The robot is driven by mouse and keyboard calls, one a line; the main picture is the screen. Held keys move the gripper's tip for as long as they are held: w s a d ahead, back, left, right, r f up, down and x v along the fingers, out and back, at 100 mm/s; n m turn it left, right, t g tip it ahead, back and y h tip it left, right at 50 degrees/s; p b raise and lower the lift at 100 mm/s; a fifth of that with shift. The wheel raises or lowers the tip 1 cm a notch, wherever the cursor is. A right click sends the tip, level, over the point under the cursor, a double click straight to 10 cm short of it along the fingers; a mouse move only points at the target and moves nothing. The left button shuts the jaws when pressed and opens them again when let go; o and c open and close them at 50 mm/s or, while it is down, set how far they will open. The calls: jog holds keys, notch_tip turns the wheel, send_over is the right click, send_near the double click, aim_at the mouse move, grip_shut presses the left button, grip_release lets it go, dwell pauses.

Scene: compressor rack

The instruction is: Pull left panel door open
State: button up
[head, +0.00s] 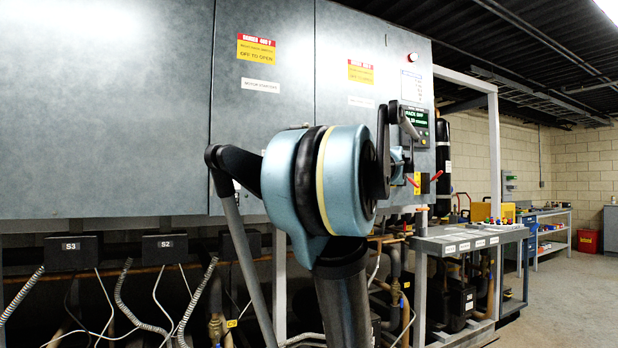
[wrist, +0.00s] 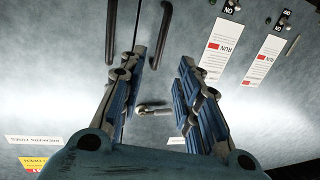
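Grey cabinet doors (head: 265,100) fill the left and middle of the head view, with a wide panel (head: 100,100) at far left; they look closed. In the wrist view, two dark bar handles (wrist: 112,30) (wrist: 164,25) stand on either side of a door seam. My gripper (wrist: 161,62) is open in front of the panel, its blue-padded fingers apart. The right-hand handle's lower end is by the left finger; I cannot tell whether they touch. A small metal latch or knob (wrist: 152,108) shows between the fingers. In the head view my arm hides much of the gripper and the handles.
A lit display (head: 415,117) and a red lamp (head: 412,57) are on the cabinet's right part. Small switches (wrist: 231,6) are near the wrist view's top right. Pipes and cables run below the cabinet. A grey bench (head: 470,240) stands right; open floor lies beyond.

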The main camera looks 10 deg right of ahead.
jog(key=x, duration=1.3)
jog(key=shift+w+a+f, duration=0.1)
jog(key=shift+w+a, duration=0.1)
grip_shut()
